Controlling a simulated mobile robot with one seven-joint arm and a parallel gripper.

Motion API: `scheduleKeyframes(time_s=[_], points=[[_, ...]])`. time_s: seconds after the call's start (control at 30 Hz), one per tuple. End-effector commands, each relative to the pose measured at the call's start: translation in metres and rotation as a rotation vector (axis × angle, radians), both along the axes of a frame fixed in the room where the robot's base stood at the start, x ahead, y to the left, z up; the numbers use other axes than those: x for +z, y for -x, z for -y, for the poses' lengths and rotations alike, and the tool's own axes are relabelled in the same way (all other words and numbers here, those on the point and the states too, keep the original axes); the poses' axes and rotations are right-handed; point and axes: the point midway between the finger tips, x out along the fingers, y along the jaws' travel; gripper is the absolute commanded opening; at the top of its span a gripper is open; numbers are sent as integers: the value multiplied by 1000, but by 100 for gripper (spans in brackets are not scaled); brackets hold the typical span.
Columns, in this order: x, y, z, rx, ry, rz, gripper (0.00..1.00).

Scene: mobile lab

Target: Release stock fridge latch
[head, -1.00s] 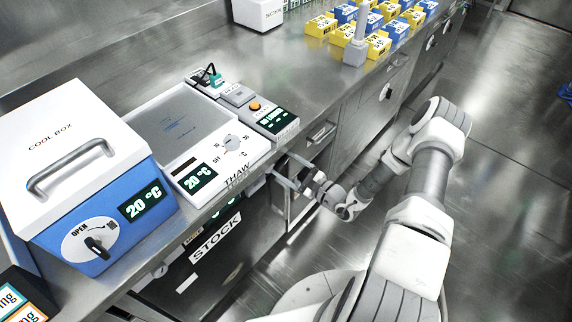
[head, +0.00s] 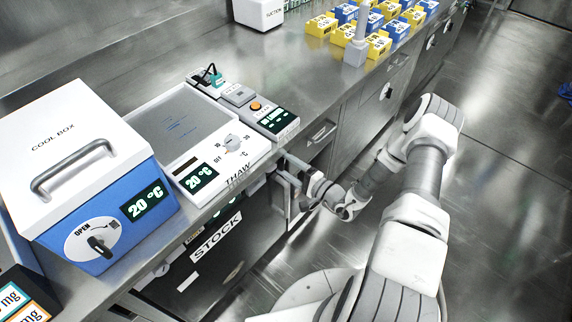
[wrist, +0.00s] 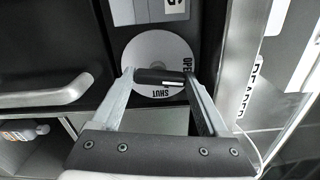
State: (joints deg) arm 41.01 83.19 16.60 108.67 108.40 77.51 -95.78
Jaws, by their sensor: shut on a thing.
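The stock fridge is under the bench, with its STOCK label (head: 216,238) on the dark front in the head view. In the wrist view its latch is a white round dial (wrist: 160,52) marked OPEN at the right and SHUT at the bottom. A dark latch lever (wrist: 158,76) with a white mark near its right end lies sideways across the dial. My gripper (wrist: 160,82) is shut on the lever, one finger at each end. In the head view my gripper (head: 287,172) is below the bench edge, and the latch is hidden there.
A curved grey handle (wrist: 45,97) is at the left in the wrist view. A metal post (wrist: 242,60) stands close at the right. Above, the bench holds the blue and white cool box (head: 95,180) and thaw plate (head: 170,125).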

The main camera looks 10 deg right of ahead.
Motion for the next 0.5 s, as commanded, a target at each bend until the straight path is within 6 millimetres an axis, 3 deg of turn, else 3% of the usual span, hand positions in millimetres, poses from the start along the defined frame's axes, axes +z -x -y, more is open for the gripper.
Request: scheduleKeyframes(time_s=[0.5], points=[[-1,1,1,-2,150,106,22]])
